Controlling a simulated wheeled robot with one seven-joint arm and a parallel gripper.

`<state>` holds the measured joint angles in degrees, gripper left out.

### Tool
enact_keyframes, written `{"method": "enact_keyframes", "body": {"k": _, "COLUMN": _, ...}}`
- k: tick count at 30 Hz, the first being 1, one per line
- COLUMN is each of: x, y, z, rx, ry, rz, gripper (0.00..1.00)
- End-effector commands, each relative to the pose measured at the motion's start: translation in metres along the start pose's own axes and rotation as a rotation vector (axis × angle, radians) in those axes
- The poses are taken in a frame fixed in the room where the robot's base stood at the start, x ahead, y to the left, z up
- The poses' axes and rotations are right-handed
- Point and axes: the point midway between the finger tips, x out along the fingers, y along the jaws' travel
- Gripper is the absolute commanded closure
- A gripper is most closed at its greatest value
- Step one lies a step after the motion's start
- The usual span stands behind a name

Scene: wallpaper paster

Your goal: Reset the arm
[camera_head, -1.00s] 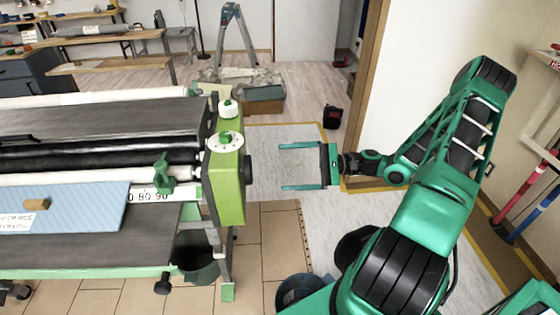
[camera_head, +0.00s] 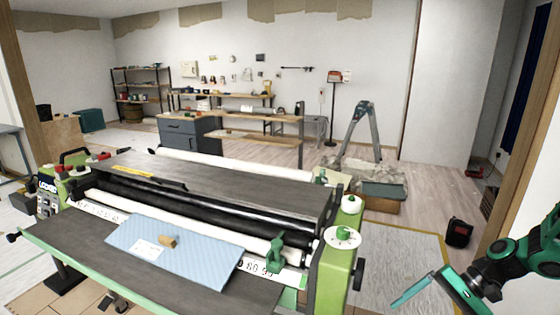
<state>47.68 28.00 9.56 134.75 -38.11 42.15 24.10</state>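My gripper (camera_head: 425,306) is at the lower right of the head view, to the right of the wallpaper paster and apart from it. Only one teal finger and part of the gripper body show; the rest is cut off by the bottom edge. I cannot see the other finger or anything held. My green and black arm reaches in from the right edge.
The wallpaper paster (camera_head: 200,190) fills the lower left and middle, with a light blue sheet (camera_head: 190,255) and a small wooden block (camera_head: 167,241) on it. Behind stand a stepladder (camera_head: 368,130), workbenches and a grey cabinet (camera_head: 185,135). A dark box (camera_head: 458,232) lies on the floor.

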Motion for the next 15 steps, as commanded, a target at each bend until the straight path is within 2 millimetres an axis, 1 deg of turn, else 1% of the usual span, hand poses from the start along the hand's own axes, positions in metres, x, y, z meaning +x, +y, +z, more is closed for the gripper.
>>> {"method": "enact_keyframes", "body": {"k": 1, "x": -0.007, "y": 0.003, "z": 0.005, "rx": -0.018, "ry": 0.029, "rz": 0.055, "gripper": 0.11}}
{"method": "enact_keyframes", "body": {"k": 6, "x": -0.031, "y": 0.018, "z": 0.024, "rx": -0.059, "ry": 0.110, "rz": 0.214, "gripper": 0.11}}
{"method": "enact_keyframes", "body": {"k": 11, "x": -0.058, "y": 0.028, "z": 0.045, "rx": -0.091, "ry": 0.189, "rz": 0.338, "gripper": 0.11}}
{"method": "enact_keyframes", "body": {"k": 15, "x": -0.082, "y": 0.036, "z": 0.066, "rx": -0.115, "ry": 0.257, "rz": 0.426, "gripper": 0.11}}
